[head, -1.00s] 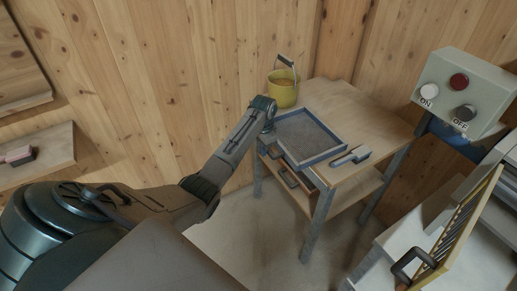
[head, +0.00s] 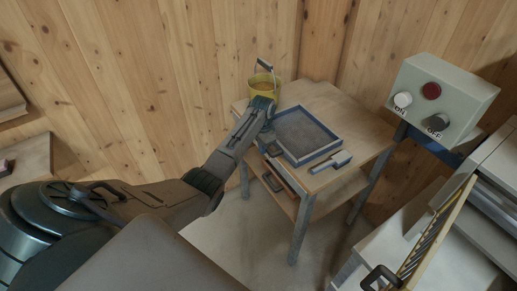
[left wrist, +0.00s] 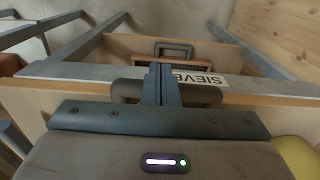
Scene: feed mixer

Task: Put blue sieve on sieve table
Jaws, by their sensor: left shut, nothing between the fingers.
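The blue sieve (head: 306,128), a square blue-framed tray with a grey mesh, lies flat on the wooden top of the sieve table (head: 358,128) in the head view. My left gripper (head: 268,128) is at the table's left edge, beside the sieve's left corner; its fingertips are hard to make out there. In the left wrist view my left gripper (left wrist: 164,84) is shut and empty, in front of the table edge with a "SIEVE" label (left wrist: 207,78). A dark handle (left wrist: 202,94) shows partly behind the fingers. The sieve cannot be clearly identified in that view. My right gripper is out of view.
A yellow bucket (head: 265,83) stands at the table's back left corner. A small grey-handled tool (head: 331,163) lies by the front edge. Another dark handle (head: 272,183) shows at the lower shelf. A control box (head: 444,88) and a white machine stand at the right.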

